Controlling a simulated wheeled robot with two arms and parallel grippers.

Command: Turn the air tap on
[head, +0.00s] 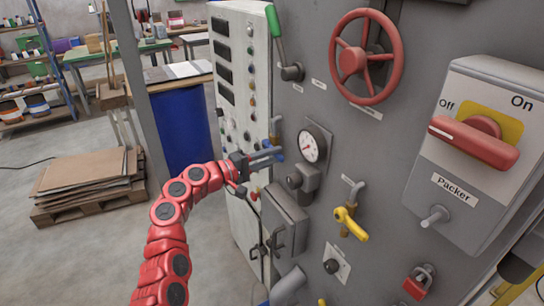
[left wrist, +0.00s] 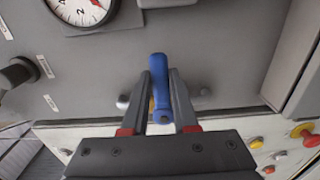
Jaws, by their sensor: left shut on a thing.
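A blue tap handle (head: 279,154) sits on the grey machine panel, just left of the round pressure gauge (head: 314,146). My left gripper (head: 267,156) reaches it from the left, and its fingers are shut on the handle. In the left wrist view the blue handle (left wrist: 160,85) stands lengthwise between the two dark fingers (left wrist: 161,98). The tap's body behind the fingers is mostly hidden. No label for this tap can be read. My right gripper is not in view.
A yellow lever tap (head: 350,222) is lower right of the gauge. A red handwheel (head: 366,57), a green lever (head: 275,22) and the Packer box (head: 457,190) with its red switch are on the same panel. A grey box (head: 285,222) juts out below the gripper.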

